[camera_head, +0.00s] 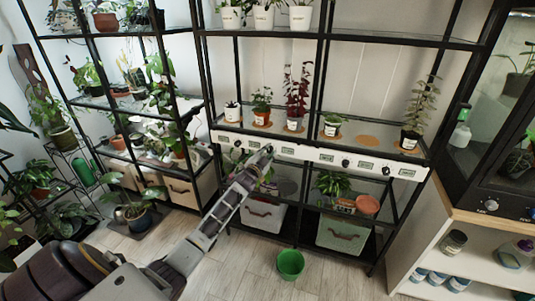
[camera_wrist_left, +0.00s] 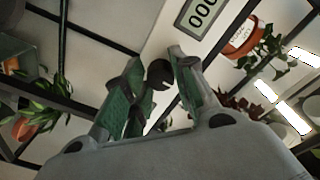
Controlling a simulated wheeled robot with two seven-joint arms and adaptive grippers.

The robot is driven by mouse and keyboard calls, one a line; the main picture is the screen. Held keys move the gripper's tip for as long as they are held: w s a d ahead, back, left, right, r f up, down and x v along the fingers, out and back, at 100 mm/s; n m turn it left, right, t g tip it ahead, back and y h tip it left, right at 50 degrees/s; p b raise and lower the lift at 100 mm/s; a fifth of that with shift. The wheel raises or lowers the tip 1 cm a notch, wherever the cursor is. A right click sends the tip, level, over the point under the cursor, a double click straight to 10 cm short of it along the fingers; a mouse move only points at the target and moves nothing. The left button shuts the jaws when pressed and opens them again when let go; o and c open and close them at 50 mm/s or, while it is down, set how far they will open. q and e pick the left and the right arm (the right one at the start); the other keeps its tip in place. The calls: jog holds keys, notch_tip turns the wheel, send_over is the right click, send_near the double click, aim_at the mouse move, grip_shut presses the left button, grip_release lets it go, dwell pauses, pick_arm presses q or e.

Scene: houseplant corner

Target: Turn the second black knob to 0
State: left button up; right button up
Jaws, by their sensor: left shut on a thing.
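A white control strip (camera_head: 305,153) runs along the front edge of the middle shelf, with black knobs and small displays. The first black knob (camera_head: 238,143) is at its left. My left gripper (camera_head: 266,153) reaches up to the second knob from the left and mostly hides it in the head view. In the left wrist view the black knob (camera_wrist_left: 158,74) sits between the two fingers of my left gripper (camera_wrist_left: 156,60), which are shut on it. A display (camera_wrist_left: 201,14) beside it shows zeros, partly cut off by the frame edge. My right gripper is not in view.
Potted plants, such as a red-leaved one (camera_head: 296,90), stand on the shelf above the strip. A grey-green bin (camera_head: 342,235) is on the lower shelf. A green pot (camera_head: 290,264) stands on the floor, and a cabinet (camera_head: 465,240) is at right.

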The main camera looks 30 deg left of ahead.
pick_arm(q)
jog(key=shift+n, duration=0.4)
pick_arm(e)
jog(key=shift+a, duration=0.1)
pick_arm(q)
jog(key=shift+p, duration=0.35)
jog(key=shift+n+p, duration=0.45)
jog(key=shift+n, duration=0.65)
jog(key=n+p, duration=0.2)
jog(key=n, duration=0.4)
jog(key=shift+d+p, duration=0.1)
jog(key=shift+p, duration=0.3)
jog(key=n+p, duration=0.1)
jog(key=n, duration=0.3)
jog(key=shift+y, duration=0.3)
jog(key=shift+d+f+n+t+p, duration=0.1)
jog(key=shift+n+t+p, duration=0.25)
jog(key=shift+n, duration=1.45)
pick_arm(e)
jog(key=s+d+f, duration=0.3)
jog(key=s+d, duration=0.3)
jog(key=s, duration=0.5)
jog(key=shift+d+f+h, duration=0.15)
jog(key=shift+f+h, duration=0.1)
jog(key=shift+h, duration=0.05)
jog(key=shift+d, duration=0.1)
